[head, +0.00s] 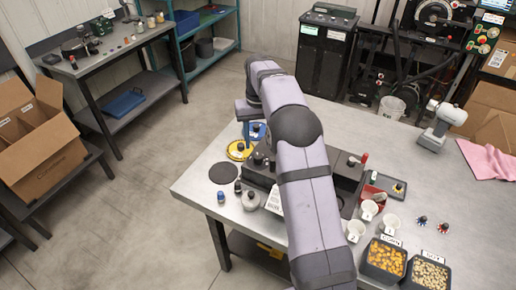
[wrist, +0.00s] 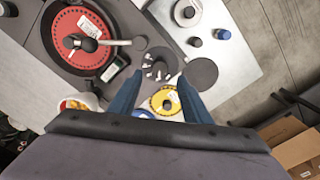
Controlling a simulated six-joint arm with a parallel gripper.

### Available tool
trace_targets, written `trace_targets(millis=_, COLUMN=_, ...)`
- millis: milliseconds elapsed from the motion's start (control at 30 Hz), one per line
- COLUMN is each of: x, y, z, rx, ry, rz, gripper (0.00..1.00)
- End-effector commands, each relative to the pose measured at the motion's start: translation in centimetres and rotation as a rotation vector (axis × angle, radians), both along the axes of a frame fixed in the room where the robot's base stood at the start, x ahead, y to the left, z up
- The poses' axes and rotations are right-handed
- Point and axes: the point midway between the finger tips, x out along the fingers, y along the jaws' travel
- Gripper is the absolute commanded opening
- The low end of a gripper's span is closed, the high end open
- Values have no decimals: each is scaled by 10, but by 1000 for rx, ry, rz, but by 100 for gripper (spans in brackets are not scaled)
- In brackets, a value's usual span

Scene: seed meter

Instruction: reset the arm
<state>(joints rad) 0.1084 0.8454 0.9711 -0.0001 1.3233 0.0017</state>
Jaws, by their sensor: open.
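My gripper (wrist: 158,88) shows in the wrist view as two blue fingers standing apart, with nothing held between them. Below and between them lie a yellow disc (wrist: 165,103) and a dark part with small pegs (wrist: 155,68). In the head view my arm reaches across the workbench (head: 195,188) and over the dark seed meter (head: 347,183), hiding much of it. In the wrist view the meter holds a red disc (wrist: 75,57) with a black knob and a crank arm.
A flat dark disc (head: 223,173), small knobs and a metal weight lie on the left bench end. White cups (head: 391,223), a corn bin (head: 385,260) and a soy bin (head: 429,273) stand front right. A pink cloth (head: 487,160) lies far right.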

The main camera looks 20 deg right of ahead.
Motion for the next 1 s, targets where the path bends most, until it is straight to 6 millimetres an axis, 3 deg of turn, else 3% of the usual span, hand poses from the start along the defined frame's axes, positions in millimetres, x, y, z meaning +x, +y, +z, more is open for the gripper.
trace_targets(millis=667, x=-2, y=1, z=9, rx=0, ry=1, rz=1, gripper=44)
trace_targets(millis=867, x=-20, y=8, z=13, rx=0, ry=1, rz=11, gripper=44)
trace_targets(millis=1000, x=-47, y=17, z=16, rx=0, ry=2, rz=24, gripper=44)
